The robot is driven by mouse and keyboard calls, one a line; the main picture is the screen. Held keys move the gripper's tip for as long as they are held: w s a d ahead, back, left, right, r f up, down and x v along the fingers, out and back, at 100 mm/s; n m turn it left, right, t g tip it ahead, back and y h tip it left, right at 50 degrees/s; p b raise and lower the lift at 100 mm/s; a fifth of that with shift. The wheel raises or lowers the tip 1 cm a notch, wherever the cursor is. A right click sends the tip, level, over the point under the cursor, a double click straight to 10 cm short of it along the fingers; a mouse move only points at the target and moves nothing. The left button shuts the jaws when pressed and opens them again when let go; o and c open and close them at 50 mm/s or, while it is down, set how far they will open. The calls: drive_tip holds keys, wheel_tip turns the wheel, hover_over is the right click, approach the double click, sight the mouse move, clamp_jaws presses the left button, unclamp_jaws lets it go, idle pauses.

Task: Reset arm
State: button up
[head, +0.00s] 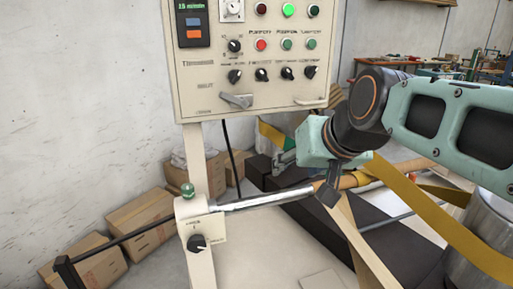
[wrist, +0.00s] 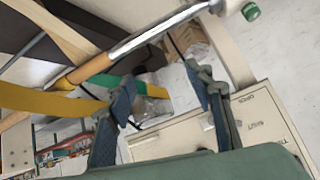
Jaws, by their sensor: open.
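My gripper (head: 280,156) is in front of the lower right of the control panel in the head view, its fingers pointing left. In the wrist view my gripper (wrist: 162,76) has its two dark fingers spread apart, with nothing between them. A shiny metal bar (head: 262,199) runs right from a cream post and passes below my gripper. The bar (wrist: 160,30) also crosses the top of the wrist view, apart from the fingers. The control panel (head: 215,100) has knobs, a small handle and a lit green button (head: 288,11).
The cream post (head: 200,265) carries a green button (head: 187,190) and a black knob (head: 197,242). Yellow strap (head: 425,215) and a metal cylinder (head: 492,225) are at the right, below my arm. Cardboard boxes (head: 140,218) stand along the left wall.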

drive_tip(key=shift+s+a+f, duration=0.15)
drive_tip(key=shift+s+f, duration=0.35)
drive_tip(key=shift+s, duration=0.2)
drive_tip(key=s+f+g+h+p, duration=0.1)
drive_tip(key=s+f, duration=0.2)
drive_tip(key=s, duration=0.3)
drive_tip(key=s+d+f+g+p, duration=0.1)
drive_tip(key=s+f+g, duration=0.1)
drive_tip(key=s+f, duration=0.2)
drive_tip(key=shift+s+h, duration=0.4)
drive_tip(key=shift+s, duration=0.65)
